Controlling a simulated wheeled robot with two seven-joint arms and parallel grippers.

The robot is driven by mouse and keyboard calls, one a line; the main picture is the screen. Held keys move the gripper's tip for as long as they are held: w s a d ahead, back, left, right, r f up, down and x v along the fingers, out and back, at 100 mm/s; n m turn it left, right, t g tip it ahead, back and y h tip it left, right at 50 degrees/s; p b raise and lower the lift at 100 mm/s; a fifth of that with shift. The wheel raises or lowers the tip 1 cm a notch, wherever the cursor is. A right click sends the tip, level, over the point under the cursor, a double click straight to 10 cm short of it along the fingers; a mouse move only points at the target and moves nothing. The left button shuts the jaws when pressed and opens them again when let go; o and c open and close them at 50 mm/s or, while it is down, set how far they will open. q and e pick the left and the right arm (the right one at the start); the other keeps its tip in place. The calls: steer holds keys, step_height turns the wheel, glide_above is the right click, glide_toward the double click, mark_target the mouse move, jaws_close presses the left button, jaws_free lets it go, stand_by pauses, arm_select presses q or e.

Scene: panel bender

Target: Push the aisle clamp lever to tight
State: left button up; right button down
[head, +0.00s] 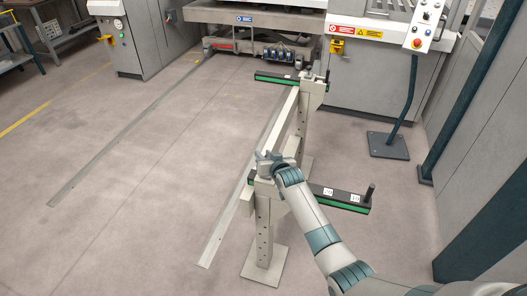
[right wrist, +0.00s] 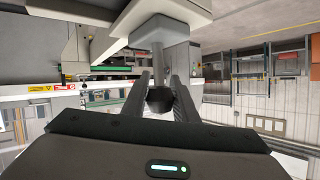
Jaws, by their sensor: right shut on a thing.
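My right gripper (head: 268,160) is at the top of the near post (head: 264,225) of a pale stand. In the right wrist view its two fingers (right wrist: 161,98) are closed around a dark knob (right wrist: 159,99). The knob sits on a short grey shaft (right wrist: 158,62) that runs to a grey block (right wrist: 165,28); I take this to be the clamp lever. In the head view the gripper hides the knob. A dark bar with a green edge (head: 325,194) reaches right from the near post, with small white labels too small to read. My left gripper is not in view.
A dark upright peg (head: 369,192) stands at the bar's right end. A long pale beam (head: 277,123) runs to the far post (head: 302,115), which has another green-edged bar (head: 277,78). A control pedestal (head: 388,145) and grey cabinets stand right. Open floor (head: 130,200) lies left.

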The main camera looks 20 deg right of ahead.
steer(key=shift+w+d+r+g+p, duration=0.2)
steer(key=shift+w+r+g+p, duration=0.05)
steer(key=shift+g+p, duration=0.15)
steer(key=shift+w+d+f+m+g+y+p, duration=0.25)
steer(key=shift+f+m+g+y+p, duration=0.2)
steer(key=shift+g, duration=0.35)
steer(key=shift+w+d+f+m+g, duration=0.1)
steer(key=shift+w+f+m+g, duration=0.25)
steer(key=shift+f+g, duration=0.15)
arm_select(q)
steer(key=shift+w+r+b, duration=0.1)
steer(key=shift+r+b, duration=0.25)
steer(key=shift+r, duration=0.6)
arm_select(e)
steer(key=shift+w+d+f+m+g+y, duration=0.15)
steer(key=shift+f+m+g+y, duration=0.2)
steer(key=shift+g+y, duration=0.4)
steer(key=c, duration=1.4)
jaws_free()
steer(key=shift+f, duration=0.1)
steer(key=shift+c, duration=0.2)
